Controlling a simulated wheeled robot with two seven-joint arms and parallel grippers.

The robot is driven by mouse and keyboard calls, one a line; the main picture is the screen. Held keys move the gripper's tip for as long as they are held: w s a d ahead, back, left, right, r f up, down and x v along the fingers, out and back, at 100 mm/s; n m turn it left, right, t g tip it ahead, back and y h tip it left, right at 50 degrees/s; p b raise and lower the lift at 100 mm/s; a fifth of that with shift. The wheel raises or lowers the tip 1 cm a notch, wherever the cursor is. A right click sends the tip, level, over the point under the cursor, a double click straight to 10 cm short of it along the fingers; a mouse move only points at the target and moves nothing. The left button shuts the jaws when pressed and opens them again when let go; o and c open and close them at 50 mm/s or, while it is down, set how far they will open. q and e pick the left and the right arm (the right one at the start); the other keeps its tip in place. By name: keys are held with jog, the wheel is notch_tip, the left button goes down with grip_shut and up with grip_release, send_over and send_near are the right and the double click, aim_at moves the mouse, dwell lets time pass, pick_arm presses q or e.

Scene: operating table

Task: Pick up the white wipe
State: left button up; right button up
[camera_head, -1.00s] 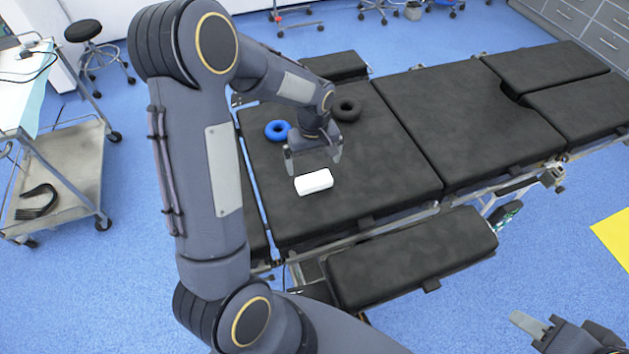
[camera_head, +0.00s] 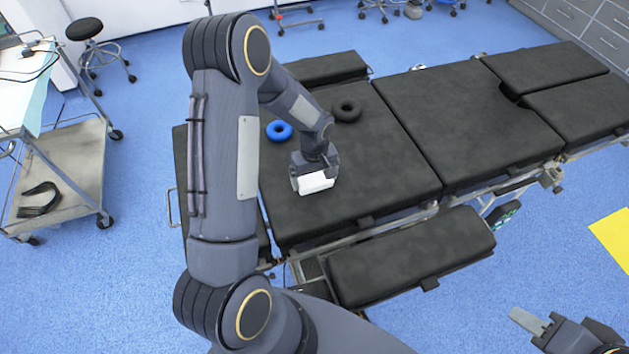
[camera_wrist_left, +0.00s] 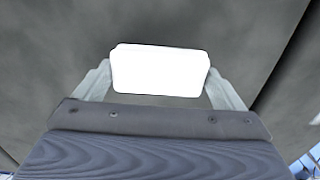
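The white wipe (camera_head: 316,183) is a small white block lying on the black padded operating table, near its left end. My left gripper (camera_head: 314,182) is down at the wipe. In the left wrist view the wipe (camera_wrist_left: 160,71) sits between the two pale fingers of my left gripper (camera_wrist_left: 160,78), one finger at each short end. The fingers are wide apart, with at most narrow gaps to the wipe; firm contact does not show. My right gripper (camera_head: 530,322) is at the bottom right, away from the table, and its opening is unclear.
A side pad (camera_head: 410,258) extends at the front. A trolley (camera_head: 70,175) stands left. The table right of the wipe is clear.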

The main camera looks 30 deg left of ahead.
pick_arm(q)
jog(key=c, duration=0.5)
jog(key=shift+r, duration=0.6)
jog(key=s+d+r, duration=0.1)
jog(key=s+r, duration=0.3)
jog(key=s+d+r+b, duration=0.1)
jog(key=s+r, duration=0.3)
jog(key=s, duration=0.1)
jog(key=s+d+r+b, duration=0.1)
jog(key=s+r, duration=0.2)
jog(key=s, duration=0.1)
jog(key=shift+s+d+r, duration=0.15)
jog(key=shift+s+r, duration=0.2)
jog(key=shift+r, duration=0.05)
